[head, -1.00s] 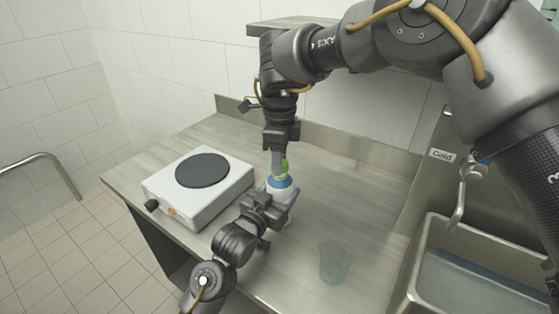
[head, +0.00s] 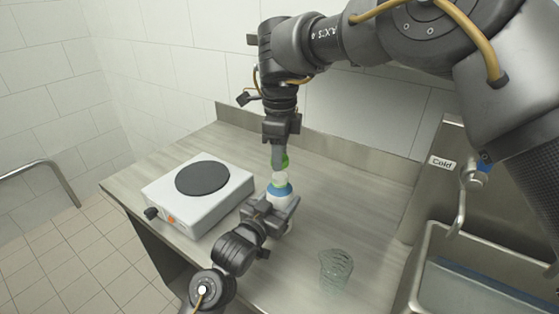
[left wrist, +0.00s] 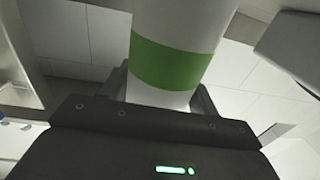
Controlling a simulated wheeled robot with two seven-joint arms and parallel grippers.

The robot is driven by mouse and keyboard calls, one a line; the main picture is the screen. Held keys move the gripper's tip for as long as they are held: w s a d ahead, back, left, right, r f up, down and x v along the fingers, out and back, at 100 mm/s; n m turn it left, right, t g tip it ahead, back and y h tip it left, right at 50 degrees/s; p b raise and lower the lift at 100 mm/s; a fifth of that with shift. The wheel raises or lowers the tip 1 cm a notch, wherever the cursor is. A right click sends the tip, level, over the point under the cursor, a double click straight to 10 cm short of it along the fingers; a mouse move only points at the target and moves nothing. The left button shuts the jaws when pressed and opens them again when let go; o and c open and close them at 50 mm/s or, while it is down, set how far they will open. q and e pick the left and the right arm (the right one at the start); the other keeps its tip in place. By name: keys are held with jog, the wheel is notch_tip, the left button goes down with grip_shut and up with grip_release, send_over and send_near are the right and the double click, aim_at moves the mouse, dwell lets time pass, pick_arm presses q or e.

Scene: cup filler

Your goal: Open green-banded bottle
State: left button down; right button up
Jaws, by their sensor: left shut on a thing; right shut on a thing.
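The white bottle (head: 279,201) stands upright over the counter with a blue ring at its shoulder and a pale neck showing above. In the left wrist view the bottle's white body (left wrist: 176,28) carries a wide green band (left wrist: 168,66). My left gripper (head: 277,211) is shut around the bottle from the near side and hides its lower part. My right gripper (head: 279,158) points down from above, shut on the green cap (head: 285,161). The cap is just above the pale neck; its fingers partly hide it.
A white hot plate (head: 200,205) with a dark round top stands on the counter at left. A clear glass (head: 336,268) stands at the front right. A sink (head: 470,280) with a tap (head: 462,200) is at the far right. The counter between bottle and sink is mostly clear.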

pick_arm(q)
jog(key=shift+c, duration=1.5)
grip_release()
jog(key=b+v, duration=0.1)
jog(key=v, duration=1.1)
